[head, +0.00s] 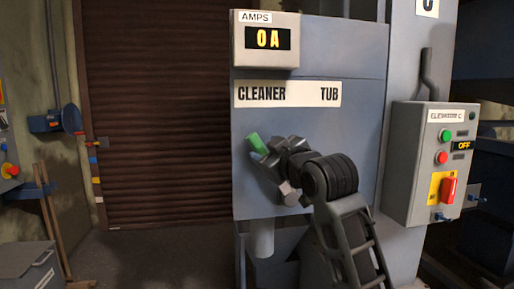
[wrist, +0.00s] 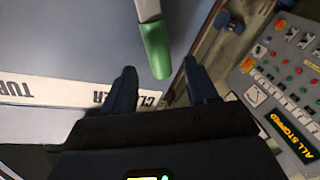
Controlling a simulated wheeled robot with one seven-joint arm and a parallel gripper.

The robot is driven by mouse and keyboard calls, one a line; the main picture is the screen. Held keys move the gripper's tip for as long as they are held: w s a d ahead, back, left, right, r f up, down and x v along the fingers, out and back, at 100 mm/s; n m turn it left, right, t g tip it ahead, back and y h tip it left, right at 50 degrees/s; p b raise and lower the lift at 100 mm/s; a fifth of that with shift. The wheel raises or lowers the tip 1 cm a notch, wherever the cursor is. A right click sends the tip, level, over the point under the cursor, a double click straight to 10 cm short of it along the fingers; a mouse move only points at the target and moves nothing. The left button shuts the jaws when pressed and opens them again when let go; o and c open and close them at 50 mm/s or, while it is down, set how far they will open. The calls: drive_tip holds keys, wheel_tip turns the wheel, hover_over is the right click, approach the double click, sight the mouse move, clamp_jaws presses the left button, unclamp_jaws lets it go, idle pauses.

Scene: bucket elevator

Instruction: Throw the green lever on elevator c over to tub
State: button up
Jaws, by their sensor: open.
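The green lever (head: 254,143) is on the blue-grey elevator housing, below the CLEANER / TUB sign (head: 287,94), and leans up toward the CLEANER side. Its green grip (wrist: 155,48) also shows in the wrist view, on a pale shaft that leaves the top of the picture. My gripper (head: 264,156) is at the lever in the head view and partly covers it and its mount. In the wrist view my gripper (wrist: 160,82) is open, with the end of the green grip between the fingertips in the picture. I cannot tell whether they touch.
The ELEVATOR C control box (head: 409,165), with buttons and a red switch reading OFF, stands to the right. An AMPS display (head: 267,39) reads 0 above the sign. A brown shutter (head: 155,130) is behind at left. A panel reading ALL STOPPED (wrist: 292,137) shows in the wrist view.

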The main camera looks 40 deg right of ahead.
sight(260, 147)
drive_tip(key=shift+x, duration=2.1)
drive_tip(key=shift+c, duration=0.2)
clamp_jaws()
